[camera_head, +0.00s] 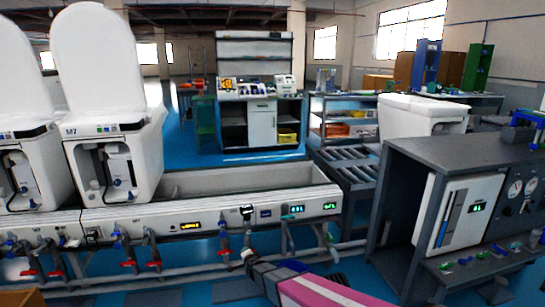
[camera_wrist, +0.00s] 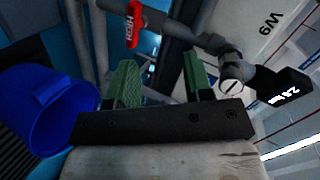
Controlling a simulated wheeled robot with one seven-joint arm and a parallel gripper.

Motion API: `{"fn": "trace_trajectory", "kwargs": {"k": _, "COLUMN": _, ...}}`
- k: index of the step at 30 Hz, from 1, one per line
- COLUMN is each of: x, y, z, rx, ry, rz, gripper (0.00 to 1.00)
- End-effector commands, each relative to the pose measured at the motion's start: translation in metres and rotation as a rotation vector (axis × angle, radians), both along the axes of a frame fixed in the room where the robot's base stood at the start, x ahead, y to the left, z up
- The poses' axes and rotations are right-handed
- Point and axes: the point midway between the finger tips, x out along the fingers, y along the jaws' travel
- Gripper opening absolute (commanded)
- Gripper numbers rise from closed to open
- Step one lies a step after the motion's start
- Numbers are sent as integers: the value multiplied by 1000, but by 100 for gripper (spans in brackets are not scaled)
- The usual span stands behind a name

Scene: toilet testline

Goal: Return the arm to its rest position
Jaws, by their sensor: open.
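My gripper (camera_wrist: 160,72) shows in the wrist view with its two green-padded fingers spread apart and nothing between them. In the head view, my pink arm link comes in from the bottom edge. My gripper (camera_head: 250,258) is at its far end, low in front of the pipes of the test bench (camera_head: 225,213). In the wrist view, a red valve handle (camera_wrist: 134,24) lies just beyond the left finger. A grey pipe fitting (camera_wrist: 231,80) with a dark digital gauge (camera_wrist: 284,88) lies close to the right of the right finger. I cannot tell whether it touches.
A blue bucket (camera_wrist: 48,108) stands left of my gripper in the wrist view. White toilets (camera_head: 112,100) stand on the bench at left. A dark grey test cabinet (camera_head: 450,160) stands at right. Blue floor (camera_head: 180,135) shows open behind the bench.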

Motion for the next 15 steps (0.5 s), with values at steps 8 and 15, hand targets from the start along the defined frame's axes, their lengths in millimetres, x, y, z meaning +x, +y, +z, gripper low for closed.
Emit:
{"fn": "trace_trajectory", "kwargs": {"k": 8, "x": -53, "y": -116, "z": 67, "rx": -386, "ry": 263, "rz": 211, "gripper": 47}}
{"fn": "trace_trajectory", "kwargs": {"k": 15, "x": -132, "y": -216, "z": 120, "rx": -655, "ry": 522, "rz": 439, "gripper": 47}}
